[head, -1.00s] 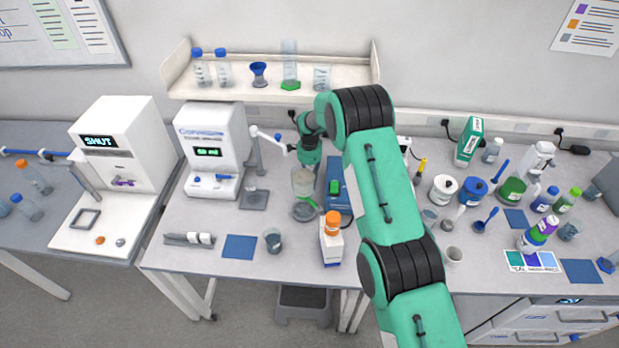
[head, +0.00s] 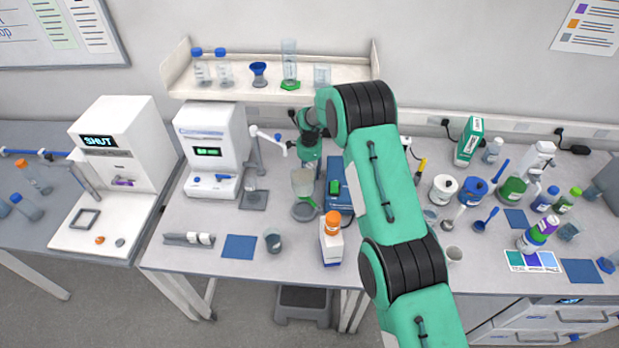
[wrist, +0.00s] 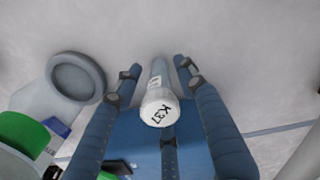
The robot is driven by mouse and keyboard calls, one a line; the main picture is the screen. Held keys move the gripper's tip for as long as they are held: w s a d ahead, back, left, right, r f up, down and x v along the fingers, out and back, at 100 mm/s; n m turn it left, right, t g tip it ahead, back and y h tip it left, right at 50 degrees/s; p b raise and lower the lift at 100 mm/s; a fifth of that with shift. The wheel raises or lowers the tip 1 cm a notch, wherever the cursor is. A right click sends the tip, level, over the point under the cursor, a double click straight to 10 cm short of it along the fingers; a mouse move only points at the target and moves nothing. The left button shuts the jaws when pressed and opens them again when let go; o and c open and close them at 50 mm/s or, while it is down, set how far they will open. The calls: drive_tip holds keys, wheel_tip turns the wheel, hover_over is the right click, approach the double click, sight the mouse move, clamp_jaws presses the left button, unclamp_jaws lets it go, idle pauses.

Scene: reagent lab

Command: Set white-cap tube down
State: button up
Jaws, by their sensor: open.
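The white-cap tube (wrist: 160,108) shows in the wrist view with its cap, marked K37, facing the camera. Its body runs away from the camera between the fingers. My gripper (wrist: 157,68) is open around the tube, with blue-grey fingers on both sides and another below. I cannot tell whether any finger touches the tube, or what its far end rests on. In the head view the end of my arm is over the middle of the bench, and I cannot make out the tube there.
In the head view a blue box (head: 338,172) and an orange-capped bottle (head: 332,222) stand near my arm's end. A beaker (head: 273,242) and blue mat (head: 239,249) are front left. Several jars and bottles crowd the right. In the wrist view, a green object (wrist: 24,134) is at left.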

wheel_tip(320, 180, up, 10)
drive_tip(key=shift+r+b, duration=0.15)
drive_tip(key=shift+b, duration=0.35)
idle(0.8)
